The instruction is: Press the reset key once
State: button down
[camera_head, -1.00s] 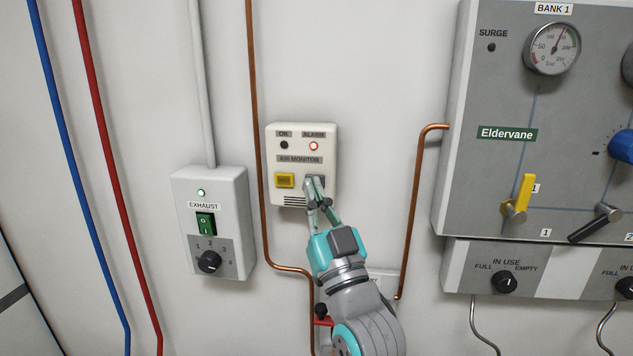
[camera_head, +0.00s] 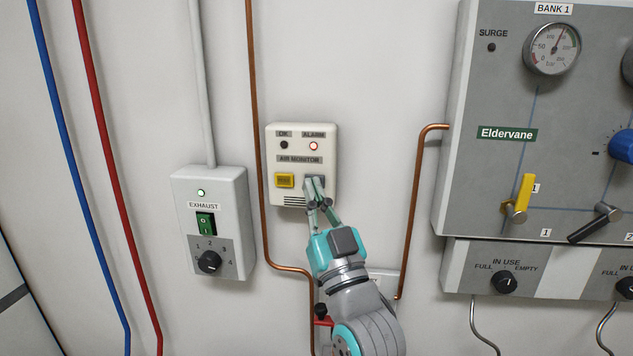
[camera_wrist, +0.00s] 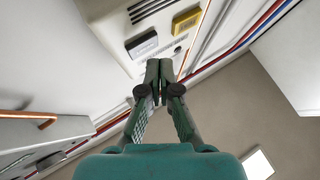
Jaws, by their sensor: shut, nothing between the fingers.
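The air monitor box (camera_head: 328,140) is a white unit on the wall with an unlit OK lamp and a red-lit ALARM lamp (camera_head: 313,146). A yellow key (camera_head: 284,181) sits at its lower left, and a grey key (camera_head: 322,182) at its lower right, partly hidden by my fingers. In the wrist view the grey key (camera_wrist: 142,44) and yellow key (camera_wrist: 186,20) both show. Key labels are too small to read. My gripper (camera_head: 315,181) is shut and empty, its fingertips at or just in front of the grey key; contact cannot be told. It also shows in the wrist view (camera_wrist: 159,68).
An exhaust switch box (camera_head: 238,225) is at the left. A copper pipe (camera_head: 256,100) runs between it and the monitor. A grey gas panel (camera_head: 465,110) with a gauge, levers and a blue knob stands at the right. Bare wall (camera_head: 385,70) lies above and right of the monitor.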

jog(key=shift+w, duration=0.1)
dwell(0.3)
jog(key=shift+w, duration=0.35)
jog(key=shift+w, duration=0.35)
dwell(0.6)
jog(key=shift+s, duration=0.15)
dwell(0.3)
jog(key=shift+s+a, duration=0.1)
jog(key=shift+s, duration=0.55)
jog(key=shift+s, duration=0.1)
jog(key=shift+s+a, duration=0.25)
jog(key=shift+s, duration=0.95)
jog(key=shift+s+a, duration=0.2)
jog(key=shift+s, duration=0.95)
